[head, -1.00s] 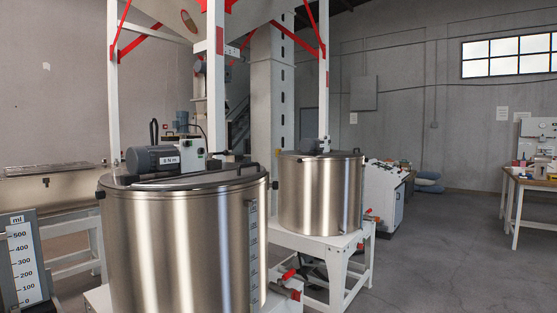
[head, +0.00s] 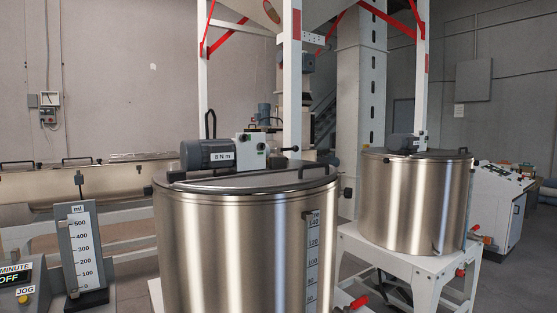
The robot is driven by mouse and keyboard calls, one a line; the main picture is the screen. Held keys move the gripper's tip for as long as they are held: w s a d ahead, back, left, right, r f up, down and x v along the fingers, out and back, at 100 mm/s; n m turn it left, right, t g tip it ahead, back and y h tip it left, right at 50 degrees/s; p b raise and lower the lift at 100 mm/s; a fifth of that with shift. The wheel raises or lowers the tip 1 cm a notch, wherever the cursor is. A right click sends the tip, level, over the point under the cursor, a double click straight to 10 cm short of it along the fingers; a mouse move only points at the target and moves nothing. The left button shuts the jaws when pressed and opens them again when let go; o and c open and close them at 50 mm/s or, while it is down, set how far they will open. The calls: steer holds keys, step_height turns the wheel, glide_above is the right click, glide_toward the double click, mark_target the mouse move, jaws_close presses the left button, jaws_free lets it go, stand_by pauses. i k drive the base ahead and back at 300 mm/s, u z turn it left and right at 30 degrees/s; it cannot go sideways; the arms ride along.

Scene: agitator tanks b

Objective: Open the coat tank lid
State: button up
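A large steel tank (head: 240,250) stands in the front middle of the head view. Its flat lid (head: 245,181) lies shut on top, with a dark handle (head: 306,166) at the right. A grey motor (head: 207,154) marked "8 N m" sits on the lid. A second steel tank (head: 412,205) stands behind to the right on a white stand, its lid (head: 428,154) also shut, with a handle near its right edge. No readable name shows which is the coat tank. My gripper is not in view.
A measuring scale (head: 80,250) marked ml and a control panel (head: 18,290) are at the lower left. A long trough (head: 60,185) lies behind. A white upright post (head: 292,80) rises behind the front tank. A white cabinet (head: 500,205) stands at the right.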

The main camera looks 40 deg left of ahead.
mark_target(308, 176)
steer(key=u, duration=0.75)
steer(key=i, duration=0.8)
steer(key=u, duration=0.8)
